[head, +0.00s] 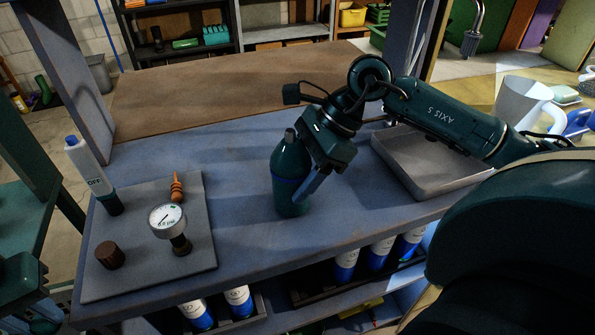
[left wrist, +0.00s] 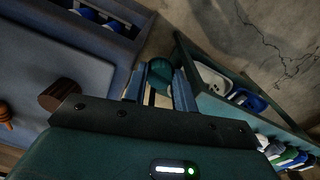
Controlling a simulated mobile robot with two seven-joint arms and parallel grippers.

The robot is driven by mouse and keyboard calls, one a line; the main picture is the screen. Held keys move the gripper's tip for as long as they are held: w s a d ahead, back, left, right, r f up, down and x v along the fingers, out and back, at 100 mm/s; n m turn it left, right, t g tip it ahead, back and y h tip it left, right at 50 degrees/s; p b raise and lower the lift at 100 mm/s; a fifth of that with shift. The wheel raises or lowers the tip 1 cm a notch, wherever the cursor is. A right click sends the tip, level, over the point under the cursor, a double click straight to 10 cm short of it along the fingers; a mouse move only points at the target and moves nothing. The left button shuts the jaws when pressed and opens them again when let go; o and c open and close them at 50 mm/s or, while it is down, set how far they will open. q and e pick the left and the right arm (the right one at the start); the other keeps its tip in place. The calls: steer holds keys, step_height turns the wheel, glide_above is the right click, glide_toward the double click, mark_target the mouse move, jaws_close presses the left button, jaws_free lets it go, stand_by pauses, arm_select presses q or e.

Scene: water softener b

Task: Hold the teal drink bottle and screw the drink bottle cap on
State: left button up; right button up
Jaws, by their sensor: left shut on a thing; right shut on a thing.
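The teal drink bottle (head: 290,170) stands upright on the blue bench, with a grey neck showing on top. My right gripper (head: 312,185) is shut on the bottle's side, coming from the right. My left gripper (head: 55,293) is at the lower left edge of the head view, off the bench's left end and well apart from the bottle. In the left wrist view its fingers are shut on a round teal piece, which looks like the drink bottle cap (left wrist: 160,70). The cap is partly hidden by the fingers and does not show clearly in the head view.
A grey mat (head: 140,275) holds a gauge (head: 166,218), a brown knob (head: 109,256) and an orange fitting (head: 176,188). A grey tray (head: 425,165) lies right of the bottle. Bench between mat and bottle is clear.

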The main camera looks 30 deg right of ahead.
stand_by(0.3)
steer(key=o, duration=1.5)
steer(key=shift+c, duration=0.2)
steer(key=v, duration=1.2)
